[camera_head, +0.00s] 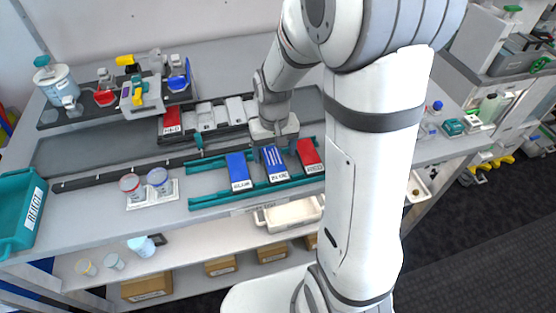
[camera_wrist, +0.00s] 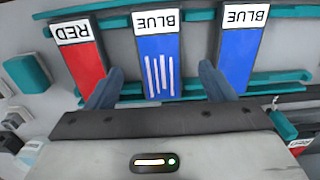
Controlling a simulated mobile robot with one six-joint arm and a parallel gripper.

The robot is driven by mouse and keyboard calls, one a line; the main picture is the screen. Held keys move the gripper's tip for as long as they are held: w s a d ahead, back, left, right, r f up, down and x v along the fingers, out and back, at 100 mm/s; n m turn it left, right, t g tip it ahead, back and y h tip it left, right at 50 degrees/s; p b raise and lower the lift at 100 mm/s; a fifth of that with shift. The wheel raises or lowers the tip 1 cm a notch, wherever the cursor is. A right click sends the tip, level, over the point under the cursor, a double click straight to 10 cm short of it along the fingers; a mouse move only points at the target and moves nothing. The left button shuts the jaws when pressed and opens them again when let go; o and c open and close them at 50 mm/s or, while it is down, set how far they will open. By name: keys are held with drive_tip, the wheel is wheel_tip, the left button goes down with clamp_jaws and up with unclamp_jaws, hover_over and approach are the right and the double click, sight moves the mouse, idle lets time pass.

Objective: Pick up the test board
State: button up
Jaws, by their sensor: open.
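The test board, as I take it, is the blue board with white stripes and a white BLUE label (camera_head: 275,164). It lies on teal rails (camera_head: 208,202) between a plain blue board (camera_head: 239,168) and a red board (camera_head: 308,157). In the wrist view the striped board (camera_wrist: 158,72) is in the middle, with the red board (camera_wrist: 84,60) on the left and the plain blue board (camera_wrist: 238,55) on the right. My gripper (camera_head: 274,152) is open above the striped board's far end. In the wrist view my gripper's fingers (camera_wrist: 160,82) straddle it, with gaps on both sides.
A row of white and red boards (camera_head: 205,115) lies behind. Two lidded cups on a small tray (camera_head: 137,203) stand to the left, and a teal bin (camera_head: 40,218) is at the far left. Instruments (camera_head: 140,92) stand at the back left. Bench surface between cups and rails is clear.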

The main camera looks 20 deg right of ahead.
sight(274, 162)
drive_tip(key=shift+w+f, duration=0.2)
drive_tip(key=shift+f, duration=1.75)
drive_tip(key=shift+c, duration=0.2)
drive_tip(key=c, duration=1)
